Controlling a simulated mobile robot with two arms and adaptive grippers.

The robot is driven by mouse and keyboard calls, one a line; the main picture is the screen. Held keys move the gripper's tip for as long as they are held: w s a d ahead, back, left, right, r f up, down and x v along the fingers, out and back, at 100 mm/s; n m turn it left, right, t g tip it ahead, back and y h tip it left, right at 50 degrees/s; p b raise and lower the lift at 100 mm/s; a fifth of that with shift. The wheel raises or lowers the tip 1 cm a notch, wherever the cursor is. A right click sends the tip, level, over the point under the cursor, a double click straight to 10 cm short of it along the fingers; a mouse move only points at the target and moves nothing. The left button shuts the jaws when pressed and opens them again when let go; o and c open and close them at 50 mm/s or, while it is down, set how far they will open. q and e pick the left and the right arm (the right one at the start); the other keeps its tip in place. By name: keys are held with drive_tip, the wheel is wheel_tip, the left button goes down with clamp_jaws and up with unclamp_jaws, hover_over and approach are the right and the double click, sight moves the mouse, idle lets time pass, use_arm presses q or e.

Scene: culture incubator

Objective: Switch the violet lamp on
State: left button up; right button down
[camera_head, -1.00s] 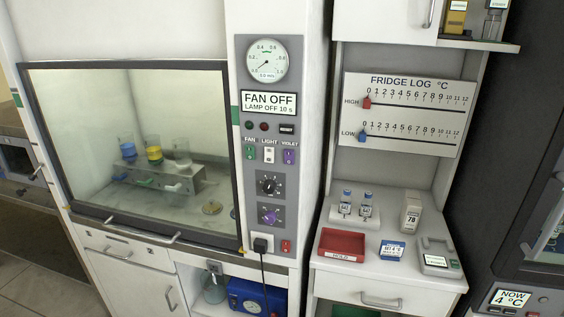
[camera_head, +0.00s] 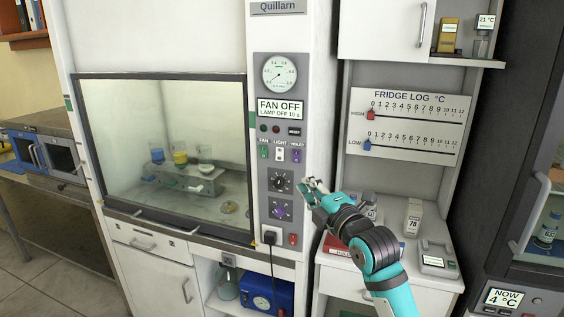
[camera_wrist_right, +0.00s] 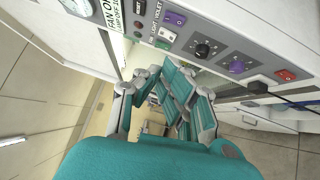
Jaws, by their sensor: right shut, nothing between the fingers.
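The violet switch (camera_head: 297,156) is a small purple rocker at the right of the row of three on the fume hood's control panel, under the label VIOLET. It also shows in the right wrist view (camera_wrist_right: 174,19). A purple knob (camera_head: 281,211) sits lower on the panel. My left gripper is not in view.
The green fan switch (camera_head: 264,153) and white light switch (camera_head: 279,154) stand beside the violet one. A black knob (camera_head: 280,181) is below them, and a red switch (camera_head: 293,239) lower still. The fridge log board (camera_head: 407,125) is right of the hood.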

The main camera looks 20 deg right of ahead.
drive_tip(key=r, duration=0.1)
drive_tip(key=p, duration=0.5)
approach(294, 157)
drive_tip(key=w+a+r, duration=0.2)
drive_tip(key=w+a, duration=0.2)
drive_tip(key=w, duration=0.1)
drive_tip(key=shift+w+d+r, duration=0.15)
drive_tip(key=shift+w+d, duration=0.35)
drive_tip(key=shift+d, duration=0.05)
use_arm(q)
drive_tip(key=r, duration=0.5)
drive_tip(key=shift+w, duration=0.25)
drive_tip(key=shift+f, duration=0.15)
use_arm(e)
drive_tip(key=shift+w+d+r+b, duration=0.1)
drive_tip(key=shift+w+d+b, duration=0.2)
drive_tip(key=shift+b, duration=0.8)
drive_tip(key=shift+w+r, duration=0.15)
drive_tip(key=shift+r, duration=0.4)
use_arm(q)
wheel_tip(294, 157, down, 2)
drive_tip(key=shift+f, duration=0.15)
